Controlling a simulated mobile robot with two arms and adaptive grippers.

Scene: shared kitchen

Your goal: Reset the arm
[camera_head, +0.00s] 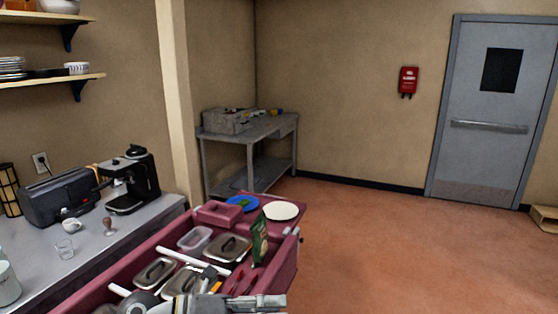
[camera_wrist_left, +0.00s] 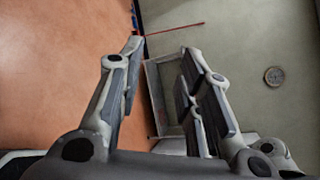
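My left arm shows at the bottom edge of the head view, with its gripper (camera_head: 268,301) low in front of the red cart's near end. In the left wrist view the left gripper (camera_wrist_left: 162,52) has its two fingers spread apart with an empty gap between them. Floor, wall and a grey framed thing (camera_wrist_left: 160,85) show beyond the fingers. The left gripper holds nothing. My right gripper is in neither view.
A dark red cart (camera_head: 284,262) carries lidded metal pans, a clear tub (camera_head: 195,238), a green bag (camera_head: 259,240), a blue plate (camera_head: 242,203) and a white plate (camera_head: 281,210). A counter (camera_head: 35,250) with a coffee machine (camera_head: 131,180) stands left.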

